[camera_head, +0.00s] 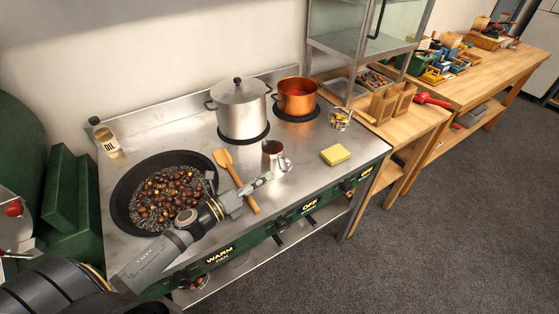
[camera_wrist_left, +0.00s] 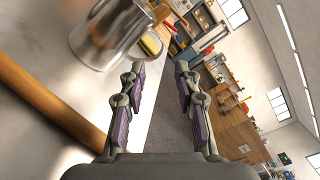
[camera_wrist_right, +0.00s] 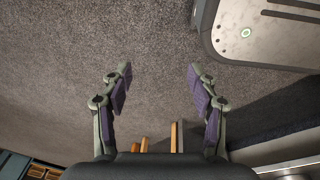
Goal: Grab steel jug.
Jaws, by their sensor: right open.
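The steel jug (camera_head: 272,150) stands upright on the steel cooktop, with its handle toward the right. It shows large and shiny at the upper left of the left wrist view (camera_wrist_left: 104,35). My left gripper (camera_head: 266,179) is just in front of the jug, low over the cooktop. Its fingers (camera_wrist_left: 160,82) are open with nothing between them, and the jug lies outside them to the left in that view. My right gripper (camera_wrist_right: 160,85) is open and empty above the grey floor. It does not show clearly in the head view.
A wooden spatula (camera_head: 236,180) lies left of the jug; its handle shows close to the left fingers (camera_wrist_left: 50,100). A chestnut pan (camera_head: 125,205), a steel pot (camera_head: 241,110) and a copper pot (camera_head: 297,97) surround the area. A yellow sponge (camera_head: 335,154) lies to the right.

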